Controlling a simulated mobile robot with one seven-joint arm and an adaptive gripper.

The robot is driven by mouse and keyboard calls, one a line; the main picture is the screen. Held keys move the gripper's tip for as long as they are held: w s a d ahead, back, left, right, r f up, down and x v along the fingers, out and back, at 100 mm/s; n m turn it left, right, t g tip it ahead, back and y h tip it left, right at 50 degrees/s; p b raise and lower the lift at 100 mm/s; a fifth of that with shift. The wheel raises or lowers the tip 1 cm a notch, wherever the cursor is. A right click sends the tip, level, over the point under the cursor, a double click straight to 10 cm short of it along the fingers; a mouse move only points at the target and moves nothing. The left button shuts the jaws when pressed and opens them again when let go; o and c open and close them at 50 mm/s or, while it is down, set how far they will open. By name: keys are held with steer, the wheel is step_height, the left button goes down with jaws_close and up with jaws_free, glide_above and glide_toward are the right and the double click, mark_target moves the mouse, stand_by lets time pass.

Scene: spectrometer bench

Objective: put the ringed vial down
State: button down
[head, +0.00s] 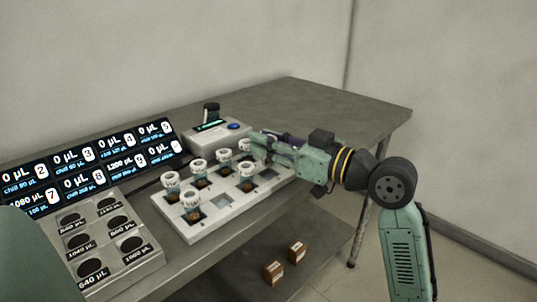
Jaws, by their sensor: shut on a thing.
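My gripper (262,147) reaches in from the right over the far end of a white vial rack (218,222). Its fingers are shut on a vial that they mostly hide. A white-capped vial (245,145) shows right at the fingertips; I cannot tell if it is the held one. Several other white-capped vials stand in the rack, among them one at the near left (172,181) and one just in front of the gripper (246,168). No ring on any vial can be made out at this size. I cannot tell whether the held vial touches the rack.
A grey instrument (215,138) with a dark top piece stands behind the rack. Volume displays (85,170) and a labelled block with dark wells (148,262) are at left. The bench's back right (330,105) is clear. Two small brown boxes (273,272) sit on the lower shelf.

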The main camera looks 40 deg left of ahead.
steer(key=shift+f, duration=1.55)
steer(key=shift+f, duration=0.3)
steer(key=c, duration=1.3)
jaws_free()
steer(key=shift+r, duration=0.1)
steer(key=shift+c, duration=0.2)
steer(key=shift+d+r, duration=0.1)
